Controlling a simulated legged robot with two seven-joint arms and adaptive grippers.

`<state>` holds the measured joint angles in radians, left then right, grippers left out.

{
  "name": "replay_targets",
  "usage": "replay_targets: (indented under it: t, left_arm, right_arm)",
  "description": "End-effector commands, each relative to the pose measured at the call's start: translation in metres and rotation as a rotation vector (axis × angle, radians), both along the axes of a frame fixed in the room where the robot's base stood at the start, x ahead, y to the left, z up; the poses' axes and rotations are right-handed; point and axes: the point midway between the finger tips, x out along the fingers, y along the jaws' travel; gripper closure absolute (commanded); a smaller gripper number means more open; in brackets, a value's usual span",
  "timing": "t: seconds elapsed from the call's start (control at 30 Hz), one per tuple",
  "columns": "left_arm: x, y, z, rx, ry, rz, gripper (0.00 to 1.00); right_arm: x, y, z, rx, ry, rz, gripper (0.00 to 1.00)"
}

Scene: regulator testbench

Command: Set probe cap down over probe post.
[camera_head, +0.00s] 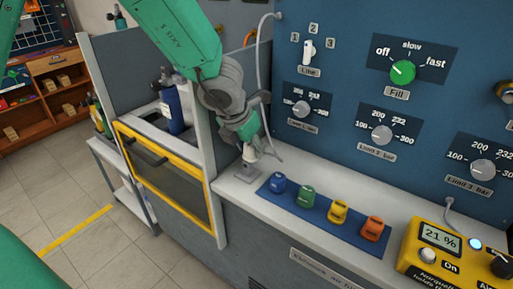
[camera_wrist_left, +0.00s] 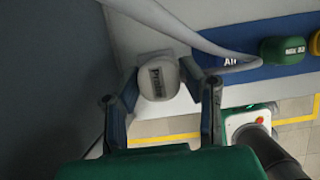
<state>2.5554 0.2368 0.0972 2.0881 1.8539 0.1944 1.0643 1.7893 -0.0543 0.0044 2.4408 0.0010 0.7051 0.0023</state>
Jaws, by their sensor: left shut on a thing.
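My left gripper (camera_head: 248,142) points down over the left end of the grey bench ledge. It is shut on the white probe cap (camera_head: 250,154), and a grey hose runs from the cap up to the panel. In the left wrist view the cap (camera_wrist_left: 158,80), with a "Probe" label, sits between the two fingers. Below the cap in the head view is a small grey square base (camera_head: 246,174), which seems to belong to the probe post. The post itself is hidden by the cap and fingers, and I cannot tell whether the cap touches it. My right gripper is not in view.
A blue strip (camera_head: 262,189) with blue, green, yellow and orange caps lies to the right on the ledge. A yellow meter (camera_head: 440,245) reads 21 %. The blue panel (camera_head: 350,110) with knobs rises behind. A yellow-framed cabinet (camera_head: 165,180) stands at left.

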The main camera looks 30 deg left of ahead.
Motion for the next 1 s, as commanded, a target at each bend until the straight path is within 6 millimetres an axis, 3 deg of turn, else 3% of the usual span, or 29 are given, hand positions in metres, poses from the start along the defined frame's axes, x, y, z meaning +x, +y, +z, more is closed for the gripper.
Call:
replay_targets:
  t: [1.0]
  left_arm:
    - [0.000,0.022,0.001,0.004,0.000,0.000,1.00]
  right_arm:
    - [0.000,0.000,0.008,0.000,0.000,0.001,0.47]
